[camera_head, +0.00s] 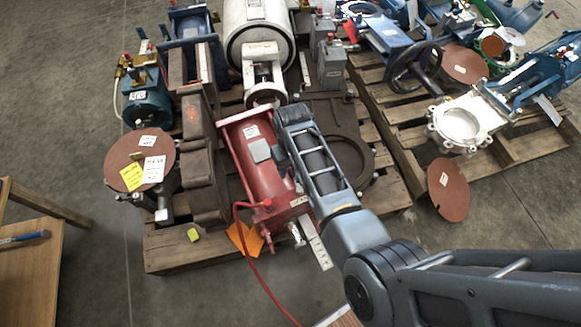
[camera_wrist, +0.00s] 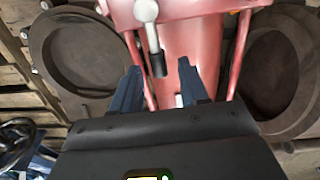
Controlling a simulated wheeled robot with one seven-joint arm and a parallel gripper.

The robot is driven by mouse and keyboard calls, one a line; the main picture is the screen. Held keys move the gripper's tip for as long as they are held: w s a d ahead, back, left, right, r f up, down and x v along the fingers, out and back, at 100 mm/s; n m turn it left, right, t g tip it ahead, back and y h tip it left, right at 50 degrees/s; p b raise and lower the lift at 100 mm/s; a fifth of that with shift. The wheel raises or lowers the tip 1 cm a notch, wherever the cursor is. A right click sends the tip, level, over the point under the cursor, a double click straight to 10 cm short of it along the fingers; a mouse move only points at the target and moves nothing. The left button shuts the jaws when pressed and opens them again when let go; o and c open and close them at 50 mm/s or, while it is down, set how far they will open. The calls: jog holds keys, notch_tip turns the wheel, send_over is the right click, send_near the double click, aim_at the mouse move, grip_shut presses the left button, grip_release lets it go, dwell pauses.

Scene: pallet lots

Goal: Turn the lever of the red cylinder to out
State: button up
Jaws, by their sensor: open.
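The red cylinder (camera_head: 262,170) lies on a wooden pallet, its length running toward me, and my arm passes over its right side. In the wrist view the cylinder's red body (camera_wrist: 190,38) fills the upper middle. A lever (camera_wrist: 153,38) with a rounded silver hub and a black tip hangs down in front of it. My gripper (camera_wrist: 160,82) is open, and the lever's black tip shows between its two fingers, with no contact visible. I cannot tell the depth between them. In the head view my gripper's fingers are hidden behind my arm. No position marking is readable.
A dark plate with a round hole (camera_head: 357,175) is right of the cylinder, and brown castings (camera_head: 198,160) are close on its left. A red hose (camera_head: 252,265) trails to the floor. A second pallet (camera_head: 495,150) holds valves and a handwheel. Bare floor lies at left.

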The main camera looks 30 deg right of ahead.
jog(key=shift+c, duration=0.2)
grip_shut()
dwell(0.6)
